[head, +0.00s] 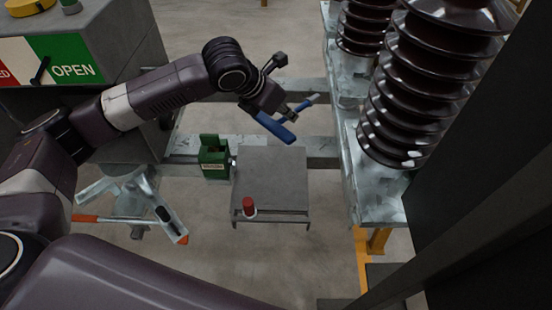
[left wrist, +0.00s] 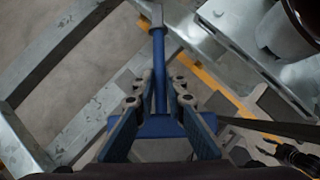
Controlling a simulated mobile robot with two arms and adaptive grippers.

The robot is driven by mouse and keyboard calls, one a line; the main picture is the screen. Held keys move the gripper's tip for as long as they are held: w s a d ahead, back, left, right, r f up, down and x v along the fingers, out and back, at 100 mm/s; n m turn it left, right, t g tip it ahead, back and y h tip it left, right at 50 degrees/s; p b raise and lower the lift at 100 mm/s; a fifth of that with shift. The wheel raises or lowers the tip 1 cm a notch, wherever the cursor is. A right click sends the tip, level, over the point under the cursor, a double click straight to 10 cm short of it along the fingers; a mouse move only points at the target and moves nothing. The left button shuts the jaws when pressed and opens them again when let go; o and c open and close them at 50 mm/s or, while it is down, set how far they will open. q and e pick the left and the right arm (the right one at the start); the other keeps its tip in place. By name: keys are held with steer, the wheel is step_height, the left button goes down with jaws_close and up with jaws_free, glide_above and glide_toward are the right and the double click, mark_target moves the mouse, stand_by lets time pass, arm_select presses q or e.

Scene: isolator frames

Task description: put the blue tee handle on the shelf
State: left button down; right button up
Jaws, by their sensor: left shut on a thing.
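The blue tee handle (head: 276,128) has a blue crossbar and a stem with a grey end. My left gripper (head: 282,112) is shut on it and holds it in the air, above and beyond the far right part of the shelf. In the left wrist view, the handle's stem (left wrist: 159,75) points away from my left gripper (left wrist: 158,105), with the fingers on either side of it. The shelf (head: 270,170) is a flat grey plate in the middle of the head view. My right gripper is not in view.
A red-topped piece (head: 249,207) stands at the shelf's near left edge. A green block (head: 214,158) sits left of the shelf. Ribbed brown insulators (head: 420,100) stand on a galvanised frame at right. A cabinet with an OPEN sign (head: 68,60) is at left. Most of the shelf top is bare.

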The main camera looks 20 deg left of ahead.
arm_select(q)
steer(key=shift+w+a+f, duration=0.1)
steer(key=shift+a+f, duration=0.1)
step_height(320, 180, down, 8)
steer(key=p, duration=0.1)
glide_above(288, 162)
steer(key=s+a, duration=0.1)
steer(key=s, duration=0.1)
step_height(288, 162, down, 6)
steer(key=shift+f+p, duration=0.15)
steer(key=shift+p, duration=0.25)
step_height(288, 162, down, 5)
steer(key=shift+r, duration=0.2)
steer(key=shift+f, duration=0.1)
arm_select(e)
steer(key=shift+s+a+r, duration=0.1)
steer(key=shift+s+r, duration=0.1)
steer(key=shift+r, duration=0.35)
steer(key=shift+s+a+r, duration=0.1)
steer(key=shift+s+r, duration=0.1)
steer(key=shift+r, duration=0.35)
arm_select(q)
steer(key=shift+f, duration=0.1)
steer(key=c, duration=2.3)
jaws_free()
steer(key=o, duration=0.3)
steer(key=shift+o, duration=0.2)
